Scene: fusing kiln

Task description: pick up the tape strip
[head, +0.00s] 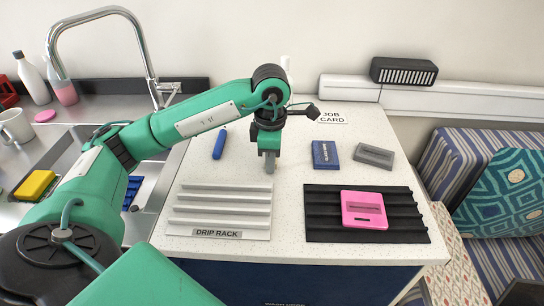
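My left gripper (269,165) points down over the white counter, behind the drip rack and left of the blue box. Its fingers show almost edge-on, so I cannot tell whether they are open or shut, or whether anything is between them. I cannot make out a thing that is clearly the tape strip; it may be hidden behind my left arm or gripper. My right gripper is not in view.
A white drip rack (180,208), a blue box (325,154), a grey block (374,156) and a black ribbed tray (322,215) with a pink case (364,223) are on the counter (292,190). A blue pen-like object (219,143) lies left. The sink is further left.

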